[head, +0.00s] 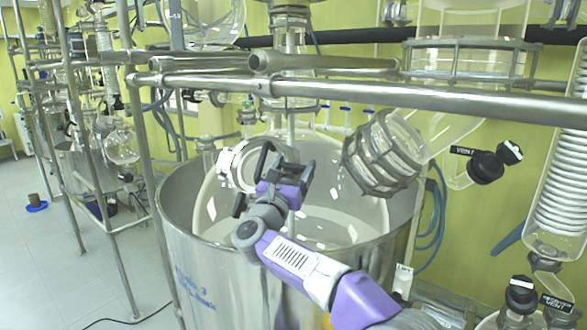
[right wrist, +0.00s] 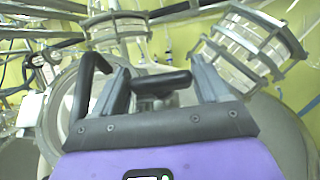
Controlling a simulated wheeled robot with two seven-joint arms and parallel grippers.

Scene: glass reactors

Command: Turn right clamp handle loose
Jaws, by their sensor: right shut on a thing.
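The clamp handle is a short black bar (right wrist: 161,83) in the right wrist view. My right gripper (head: 290,167) reaches over the steel vessel's rim from the lower right in the head view. Its two grey fingers are shut on the black handle, one at each end of the bar, as the right wrist view shows. In the head view the fingers and purple gripper body largely hide the handle. A black curved loop (right wrist: 88,85) stands just left of the fingers; I cannot tell what it belongs to. My left gripper is not in view.
The large open steel vessel (head: 230,272) surrounds a glass reactor below the gripper. A thick steel rail (head: 400,98) crosses above. A caged glass flange (head: 382,155) is close on the right, with a black vent valve (head: 487,165) beyond.

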